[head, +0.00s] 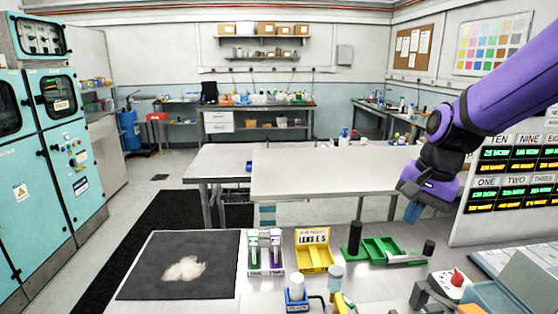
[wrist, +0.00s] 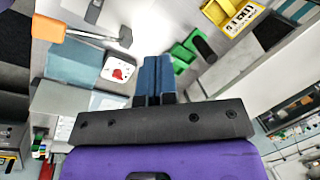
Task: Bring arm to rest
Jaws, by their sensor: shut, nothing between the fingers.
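My purple arm reaches in from the right in the head view. My gripper (head: 412,212) hangs above the right part of the workbench, clear of its top. In the wrist view the two blue fingers of my gripper (wrist: 155,62) lie side by side, shut, with nothing between them. A green tray (head: 381,250) sits on the bench below the gripper. It also shows in the wrist view (wrist: 186,52), beyond the fingertips.
A yellow bin (head: 314,257), a rack with tubes (head: 265,268) and a black mat (head: 140,272) with white powder (head: 184,269) lie to the left. A box with a red knob (head: 457,278) stands at right. An orange-handled tool (wrist: 50,29) shows in the wrist view.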

